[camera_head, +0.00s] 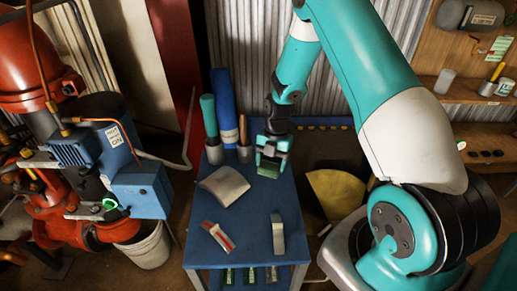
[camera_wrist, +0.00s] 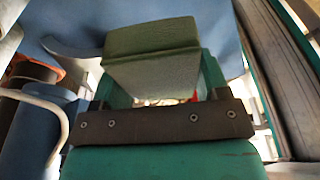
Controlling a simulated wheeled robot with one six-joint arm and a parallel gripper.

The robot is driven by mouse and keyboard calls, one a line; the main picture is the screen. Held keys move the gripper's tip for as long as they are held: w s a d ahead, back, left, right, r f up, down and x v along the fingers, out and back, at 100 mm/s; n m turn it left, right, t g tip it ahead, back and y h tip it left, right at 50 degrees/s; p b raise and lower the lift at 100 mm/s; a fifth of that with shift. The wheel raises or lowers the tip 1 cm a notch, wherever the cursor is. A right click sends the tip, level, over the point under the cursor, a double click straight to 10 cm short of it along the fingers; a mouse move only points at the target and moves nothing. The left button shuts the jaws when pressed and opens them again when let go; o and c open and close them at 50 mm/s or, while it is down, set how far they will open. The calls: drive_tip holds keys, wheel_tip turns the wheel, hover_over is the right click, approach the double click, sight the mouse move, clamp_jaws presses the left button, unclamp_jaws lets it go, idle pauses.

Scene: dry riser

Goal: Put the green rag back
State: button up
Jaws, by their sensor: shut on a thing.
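The green rag (camera_wrist: 155,65) is a folded, thick olive-green block in the wrist view, between the fingers of my gripper (camera_wrist: 160,95). In the head view my gripper (camera_head: 273,158) points down over the back right part of the blue table (camera_head: 255,215), and the green rag (camera_head: 268,171) shows at its fingertips. My gripper is shut on the rag. I cannot tell whether the rag touches the table top.
Holders with a green roll (camera_head: 209,115), a blue roll (camera_head: 223,100) and a wooden handle (camera_head: 243,130) stand at the table's back left. A grey-beige folded cloth (camera_head: 224,186), a red-and-white item (camera_head: 218,237) and a pale block (camera_head: 278,235) lie on the table. Orange pipework (camera_head: 45,200) stands left.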

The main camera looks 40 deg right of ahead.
sight(269, 184)
drive_tip(key=shift+w+d+f, duration=0.1)
drive_tip(key=shift+w+f, duration=0.05)
drive_tip(key=shift+w, duration=0.15)
drive_tip(key=shift+w+d+b+x, duration=0.1)
drive_tip(key=shift+d+b+x, duration=0.1)
drive_tip(key=shift+b+x, duration=0.75)
drive_tip(key=shift+w+d+b+x, duration=0.15)
drive_tip(key=shift+b+x, duration=0.5)
drive_tip(key=shift+x, duration=0.5)
drive_tip(key=shift+w+d+b+x, duration=0.1)
drive_tip(key=shift+d+b+x, duration=0.1)
drive_tip(key=shift+b+x, duration=0.75)
drive_tip(key=shift+x, duration=0.75)
